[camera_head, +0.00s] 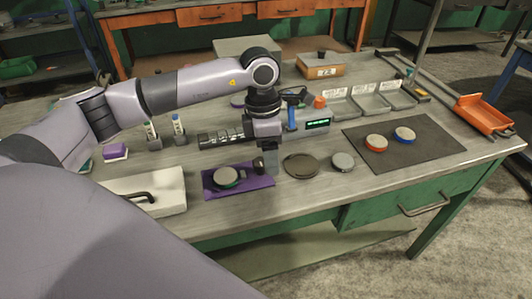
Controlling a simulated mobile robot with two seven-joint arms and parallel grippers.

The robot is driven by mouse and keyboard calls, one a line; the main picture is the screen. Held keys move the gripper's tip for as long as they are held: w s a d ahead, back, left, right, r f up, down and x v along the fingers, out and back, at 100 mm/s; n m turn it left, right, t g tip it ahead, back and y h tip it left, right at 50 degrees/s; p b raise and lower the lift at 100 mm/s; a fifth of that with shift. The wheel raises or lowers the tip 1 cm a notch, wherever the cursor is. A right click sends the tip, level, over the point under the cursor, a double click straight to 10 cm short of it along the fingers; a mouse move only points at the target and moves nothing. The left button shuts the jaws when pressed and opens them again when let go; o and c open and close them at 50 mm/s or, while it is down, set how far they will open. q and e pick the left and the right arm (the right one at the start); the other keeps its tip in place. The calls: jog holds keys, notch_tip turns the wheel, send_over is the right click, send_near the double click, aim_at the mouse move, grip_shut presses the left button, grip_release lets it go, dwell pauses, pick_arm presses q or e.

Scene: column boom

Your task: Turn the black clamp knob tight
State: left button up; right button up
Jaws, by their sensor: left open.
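My left gripper (270,161) points down over the workbench, its open fingers close together in this view, just right of a purple mat (212,189). A small black upright piece (258,167) stands at the mat's right edge, beside the fingers; whether they touch it I cannot tell. Another small black knob-like piece (322,53) tops the brown box at the back. I cannot tell which, if either, is the black clamp knob; my left arm covers part of the bench. My right gripper is not in view.
A dark plate (301,166) and grey disc (343,161) lie to the right. A display unit (312,123) stands behind. A dark mat (410,158) holds two discs. A white case (148,190) lies at left.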

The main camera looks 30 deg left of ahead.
aim_at(259, 162)
pick_arm(q)
jog(key=shift+y, duration=0.8)
jog(key=a, duration=0.1)
jog(key=a+r, duration=0.1)
jog(key=w+a, duration=0.1)
jog(key=shift+w+a+r, duration=0.1)
jog(key=shift+a+r, duration=0.15)
jog(key=shift+r, duration=0.1)
jog(key=shift+a+f, duration=0.2)
notch_tip(259, 162, down, 7)
jog(key=shift+w+r+p, duration=0.15)
jog(key=shift+r+p, duration=0.05)
jog(key=shift+p, duration=0.4)
jog(key=c, duration=1.1)
